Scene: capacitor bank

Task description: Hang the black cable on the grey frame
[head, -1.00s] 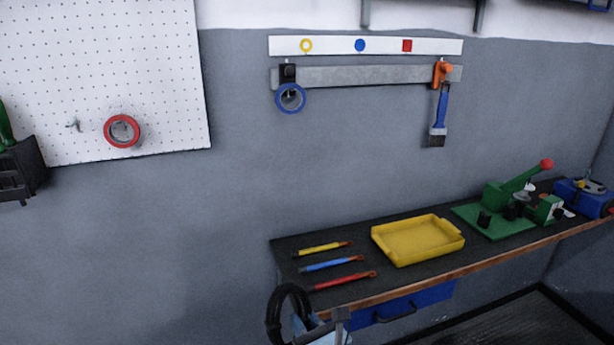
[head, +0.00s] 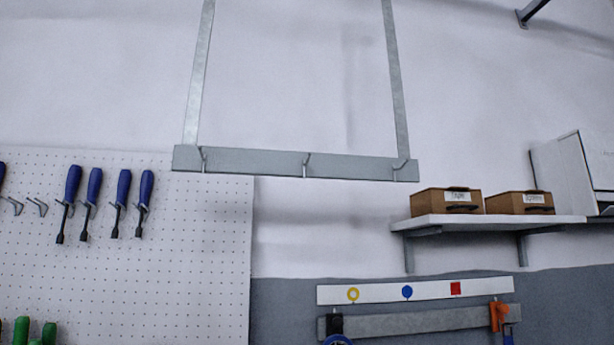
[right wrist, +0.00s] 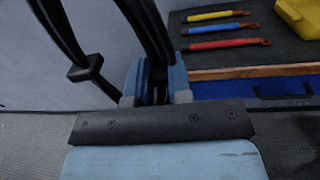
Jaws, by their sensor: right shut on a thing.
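The grey frame (head: 260,161) hangs high on the white wall in the head view. It has two upright strips and a lower crossbar with three hooks, which look empty. The black cable (right wrist: 150,40) is in the right wrist view, a thick coil with a tie at its left. My right gripper (right wrist: 155,95) is shut on it, its light blue fingers on either side of the cable. Part of the coil runs out of the top of that view. Neither gripper shows in the head view now.
A white pegboard (head: 200,240) with several blue screwdrivers is left of and below the frame. A shelf (head: 490,222) with two brown boxes juts out at right. Below are a label strip (head: 415,291) and a grey rail (head: 420,322). The workbench (right wrist: 240,55) holds colored tools and a yellow tray (right wrist: 300,15).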

